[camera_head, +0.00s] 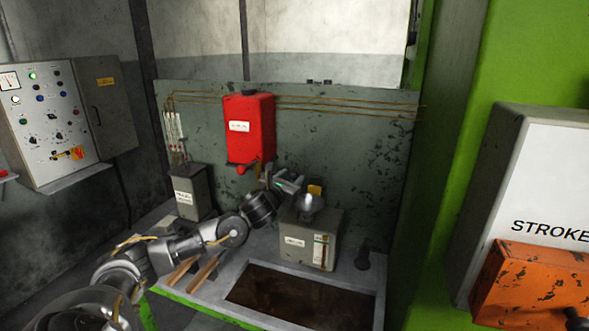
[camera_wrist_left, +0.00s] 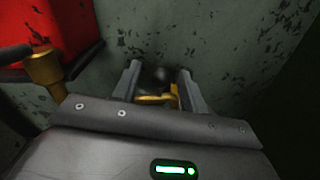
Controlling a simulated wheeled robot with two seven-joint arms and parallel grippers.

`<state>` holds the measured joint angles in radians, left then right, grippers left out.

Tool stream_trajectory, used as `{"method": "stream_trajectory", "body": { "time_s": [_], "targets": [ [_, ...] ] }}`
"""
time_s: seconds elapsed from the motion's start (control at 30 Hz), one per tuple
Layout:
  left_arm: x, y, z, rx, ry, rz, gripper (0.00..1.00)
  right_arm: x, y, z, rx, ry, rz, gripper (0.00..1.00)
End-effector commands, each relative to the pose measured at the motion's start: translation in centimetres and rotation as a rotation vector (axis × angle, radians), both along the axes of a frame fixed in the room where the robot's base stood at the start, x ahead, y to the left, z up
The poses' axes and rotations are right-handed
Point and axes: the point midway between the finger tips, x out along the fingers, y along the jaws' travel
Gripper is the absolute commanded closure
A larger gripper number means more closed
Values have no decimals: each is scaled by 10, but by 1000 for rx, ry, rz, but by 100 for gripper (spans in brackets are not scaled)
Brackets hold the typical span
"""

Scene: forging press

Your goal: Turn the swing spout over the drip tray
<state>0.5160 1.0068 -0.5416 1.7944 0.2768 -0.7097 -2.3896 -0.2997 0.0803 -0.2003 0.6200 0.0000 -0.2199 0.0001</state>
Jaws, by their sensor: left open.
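My left gripper (camera_head: 291,182) is open in front of the green-grey back panel, below and right of the red box. In the left wrist view its two fingers (camera_wrist_left: 159,70) stand apart. Between them show a dark round knob (camera_wrist_left: 161,78) and a brass-coloured bar (camera_wrist_left: 154,99), which look like part of the swing spout; I cannot tell whether the fingers touch them. In the head view the gripper and wrist hide most of that area. A dark, stained sunken tray (camera_head: 300,293), apparently the drip tray, lies in the bench below. My right gripper is not in view.
The red box (camera_head: 250,128) hangs on the panel; its brass fitting (camera_wrist_left: 44,70) is close left in the wrist view. A dark post (camera_head: 363,257) and the green press frame (camera_head: 455,150) stand right.

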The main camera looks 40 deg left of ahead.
Motion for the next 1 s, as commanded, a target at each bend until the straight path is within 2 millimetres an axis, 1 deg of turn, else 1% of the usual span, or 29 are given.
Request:
{"method": "stream_trajectory", "body": {
  "time_s": [0.03,0.2,0.37,0.6,0.9,0.93,1.0],
  "targets": [
    [8,2,3,-2,0,1,57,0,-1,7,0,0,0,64],
    [24,6,1,-1,1,-1,57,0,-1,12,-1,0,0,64],
    [30,8,0,-1,1,-1,57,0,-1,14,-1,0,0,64],
    [30,8,-1,0,0,-1,57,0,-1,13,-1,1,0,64],
    [30,8,-1,0,1,-1,96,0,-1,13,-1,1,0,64],
    [30,8,-1,0,1,-1,100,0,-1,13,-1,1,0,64],
    [30,8,-1,0,1,-1,100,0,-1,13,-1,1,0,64]
  ]
}}
